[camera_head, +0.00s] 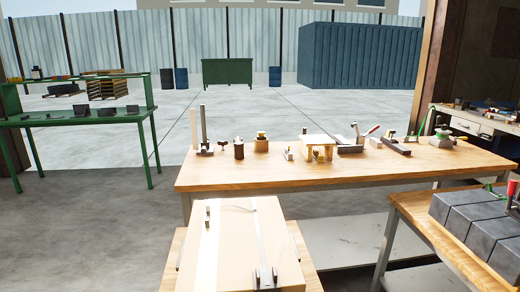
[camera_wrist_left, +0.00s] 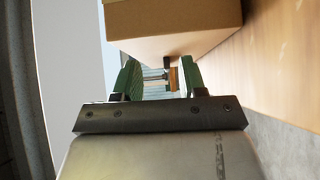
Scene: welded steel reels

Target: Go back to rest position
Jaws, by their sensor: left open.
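My left gripper (camera_wrist_left: 160,74) shows in the left wrist view, with its two green fingers apart. Small dark and orange-brown items (camera_wrist_left: 173,77) show in the gap between the fingers; I cannot tell how far off they are. A brown cardboard-like box (camera_wrist_left: 175,20) is just past the fingertips at the top of that view. I cannot tell whether the fingers touch it. I cannot make out either gripper in the head view. My right gripper is not in view.
A tan box-like surface (camera_head: 240,240) with small dark fittings is close in front. Behind it stands a long wooden bench (camera_head: 350,174) bearing tools and blocks. At right, a table holds grey blocks (camera_head: 470,225). A green bench (camera_head: 75,118) stands left; open floor lies between.

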